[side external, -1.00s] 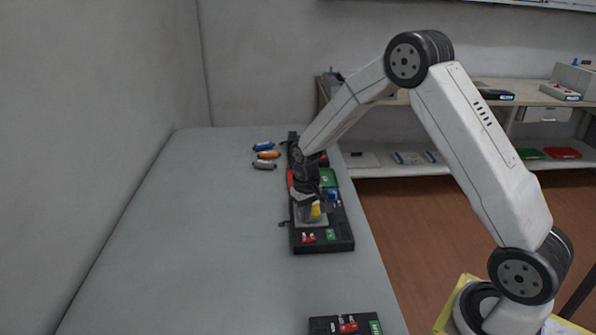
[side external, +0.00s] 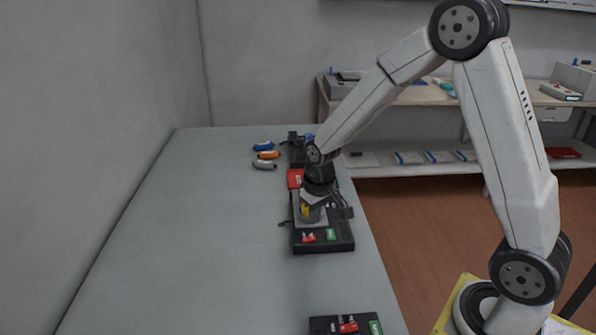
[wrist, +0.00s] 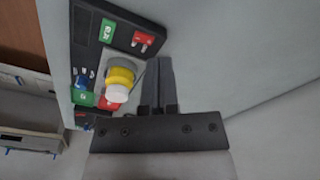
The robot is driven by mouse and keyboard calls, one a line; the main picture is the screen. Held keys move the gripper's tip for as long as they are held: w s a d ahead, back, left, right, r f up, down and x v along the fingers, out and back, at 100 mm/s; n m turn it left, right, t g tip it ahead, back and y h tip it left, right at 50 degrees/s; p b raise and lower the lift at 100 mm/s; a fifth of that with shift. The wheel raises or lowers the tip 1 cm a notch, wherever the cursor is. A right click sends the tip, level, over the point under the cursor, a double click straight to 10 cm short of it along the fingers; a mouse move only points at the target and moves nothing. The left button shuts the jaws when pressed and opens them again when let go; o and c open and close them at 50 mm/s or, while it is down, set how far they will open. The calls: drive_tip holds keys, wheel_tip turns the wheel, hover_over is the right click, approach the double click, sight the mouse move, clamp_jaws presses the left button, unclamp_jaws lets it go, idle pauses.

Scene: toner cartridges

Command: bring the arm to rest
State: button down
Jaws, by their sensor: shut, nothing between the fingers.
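My gripper (side external: 345,211) is near the right side of the black panel (side external: 325,245) on the table. In the wrist view its two dark fingers (wrist: 158,75) are together with nothing between them. A yellow cylinder with a white end (wrist: 119,80) stands on the panel beside the fingers, apart from them in that view. It also shows in the side view (side external: 305,211), partly hidden by my wrist. Blue (side external: 263,146), orange (side external: 268,155) and grey (side external: 264,165) toner cartridges lie in a group on the table at the far left of the panels.
A red block (side external: 295,179) and another black panel part lie behind my wrist. A second black panel (side external: 345,325) sits at the table's near edge. A shelf (side external: 440,160) with boxes stands behind on the right. The left of the table (side external: 190,230) is clear.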

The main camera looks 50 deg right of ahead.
drive_tip(key=s+a+r+n, duration=0.1)
drive_tip(key=s+a, duration=0.1)
drive_tip(key=s, duration=0.4)
drive_tip(key=s+a+r+t, duration=0.1)
drive_tip(key=s+a+r, duration=0.1)
drive_tip(key=s, duration=0.4)
drive_tip(key=shift+s+a+n+t, duration=0.2)
drive_tip(key=shift+n+t, duration=0.1)
drive_tip(key=shift+n, duration=0.1)
